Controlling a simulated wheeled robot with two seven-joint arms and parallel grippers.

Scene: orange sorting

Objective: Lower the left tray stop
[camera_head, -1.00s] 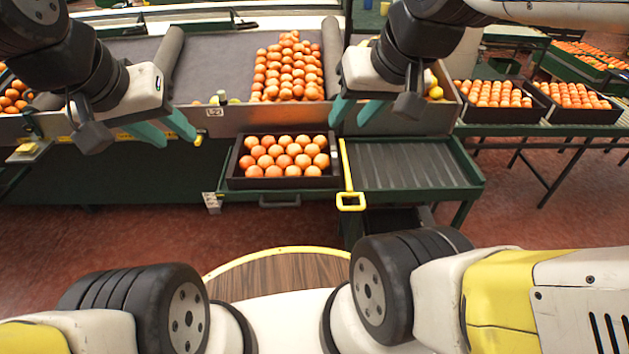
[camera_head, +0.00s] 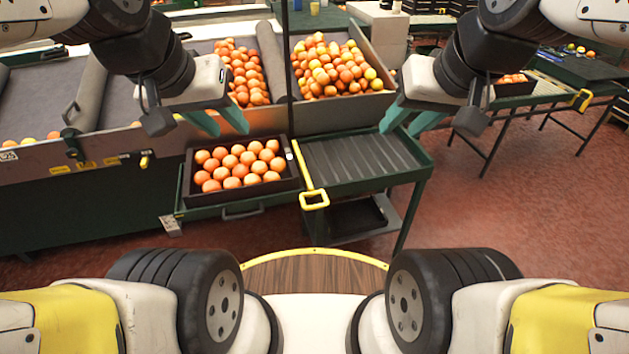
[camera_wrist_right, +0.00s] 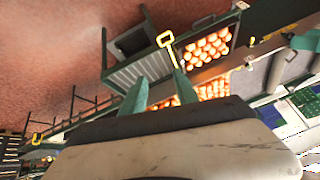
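The tray stop appears as a yellow bar with a loop handle (camera_head: 314,199), between the filled tray and the empty roller shelf. The handle hangs at the shelf's front edge, and it also shows in the right wrist view (camera_wrist_right: 165,39). The black tray of oranges (camera_head: 186,172) sits left of the stop. My left gripper (camera_head: 219,124) is open and empty, above and behind the tray in the picture. My right gripper (camera_head: 410,122) is open and empty near the roller shelf's right back corner. Neither gripper touches the stop.
The roller shelf (camera_head: 365,158) is bare, with a dark lower shelf (camera_head: 355,218) beneath. Orange-filled sloping bins (camera_head: 345,112) stand behind. A small yellow lever (camera_head: 145,161) is on the green machine at left. Red floor (camera_head: 490,220) is open at right.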

